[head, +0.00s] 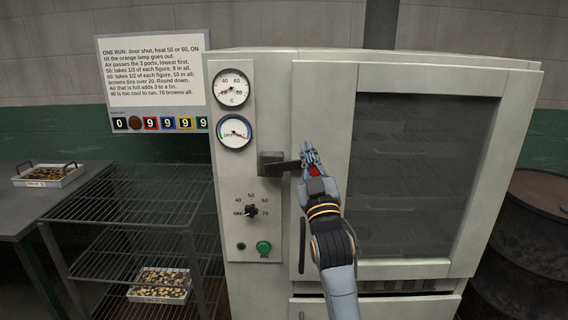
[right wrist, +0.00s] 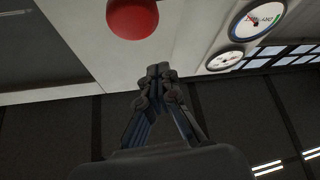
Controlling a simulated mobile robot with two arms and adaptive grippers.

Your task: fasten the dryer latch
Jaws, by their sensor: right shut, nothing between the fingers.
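The dryer (head: 400,270) has a glass door (head: 430,150) that looks closed against its frame. The latch (head: 271,163) is a dark block on the left panel. Its lever reaches right, roughly level, across the door's left edge. A red knob (head: 314,171) shows at the lever's end, partly hidden by my right gripper (head: 309,150). In the right wrist view the red knob (right wrist: 132,18) is beyond the shut, empty fingertips (right wrist: 158,72), with a gap between them in the picture. Whether the gripper touches the lever cannot be told. My left gripper is out of view.
Two gauges (head: 235,132), a heat dial (head: 251,212) and a green button (head: 264,247) are on the panel left of the door. A dark vertical handle (head: 302,245) is below the latch. A wire rack (head: 140,195) stands left; a drum (head: 535,225) stands right.

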